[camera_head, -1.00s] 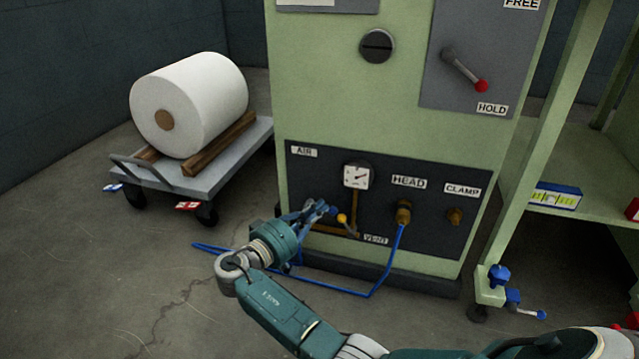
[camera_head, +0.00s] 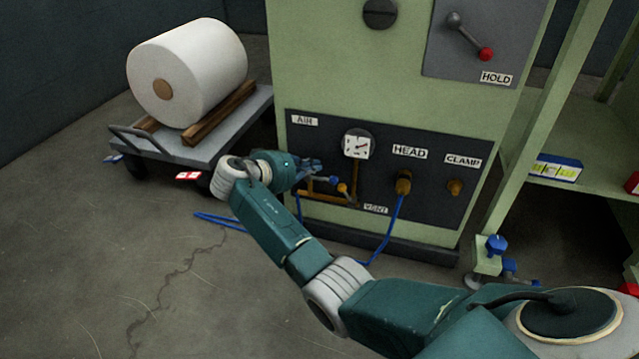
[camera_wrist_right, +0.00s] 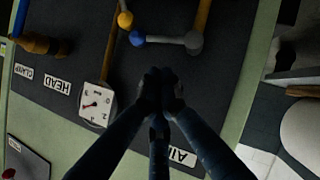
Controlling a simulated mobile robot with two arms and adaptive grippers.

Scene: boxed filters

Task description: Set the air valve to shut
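The air valve lever has a grey hub (camera_wrist_right: 195,42) and a blue knob (camera_wrist_right: 137,38). In the head view its blue knob (camera_head: 333,180) points right, beside a yellow-knobbed lever (camera_head: 342,188); the yellow knob also shows in the right wrist view (camera_wrist_right: 125,19). The lever lies across the brass pipework, below the AIR label (camera_head: 304,120). My right gripper (camera_head: 316,166) is just above and left of the blue knob. In the right wrist view its fingertips (camera_wrist_right: 162,82) are together with nothing between them, apart from the lever. My left gripper is out of view.
The pressure gauge (camera_head: 357,143) and HEAD fitting (camera_head: 403,182) are right of my right gripper. A blue hose (camera_head: 388,235) hangs from that fitting. A cart (camera_head: 180,150) with a white roll (camera_head: 188,70) stands left. Open floor lies in front.

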